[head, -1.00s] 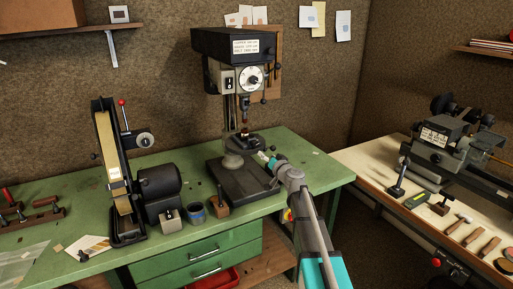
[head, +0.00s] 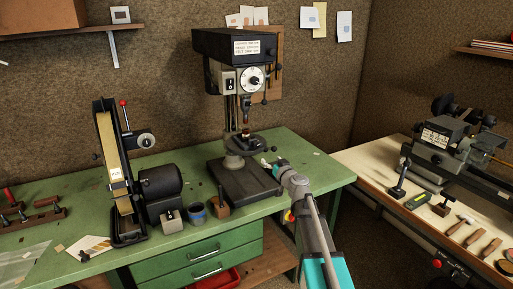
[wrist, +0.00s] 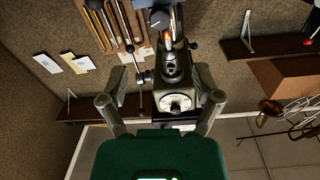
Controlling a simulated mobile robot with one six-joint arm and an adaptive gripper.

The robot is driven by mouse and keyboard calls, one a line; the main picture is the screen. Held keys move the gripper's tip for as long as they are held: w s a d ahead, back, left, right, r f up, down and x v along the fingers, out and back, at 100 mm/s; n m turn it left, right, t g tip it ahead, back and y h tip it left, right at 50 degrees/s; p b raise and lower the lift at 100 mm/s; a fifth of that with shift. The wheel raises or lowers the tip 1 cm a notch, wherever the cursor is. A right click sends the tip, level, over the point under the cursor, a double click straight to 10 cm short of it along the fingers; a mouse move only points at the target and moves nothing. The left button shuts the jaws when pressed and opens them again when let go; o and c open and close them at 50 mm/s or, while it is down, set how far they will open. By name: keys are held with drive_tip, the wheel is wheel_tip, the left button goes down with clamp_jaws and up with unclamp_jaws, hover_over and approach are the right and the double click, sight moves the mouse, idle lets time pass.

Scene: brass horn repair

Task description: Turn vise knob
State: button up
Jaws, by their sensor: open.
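The drill press (head: 235,48) stands on the green bench in the head view. Its round work table (head: 270,144) sits above a dark base. No vise knob can be told apart with certainty. My gripper (head: 266,162) is small and partly hidden by my arm, just in front of the work table's right side. In the wrist view my gripper (wrist: 160,80) is open, with its two fingers apart and nothing seen held between them. The drill press appears upside down beyond the fingers, with its dial (wrist: 175,104) and chuck (wrist: 172,68) between them.
A belt sander (head: 118,170) stands left on the green bench (head: 75,190). A small blue-grey cup (head: 196,213) and a brown block (head: 221,208) sit left of the press base (head: 243,182). A lathe-like machine (head: 435,135) stands on the pale bench at right.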

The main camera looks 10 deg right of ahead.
sight(257, 146)
drive_tip(key=x, duration=1.3)
drive_tip(key=shift+w, duration=0.1)
clamp_jaws()
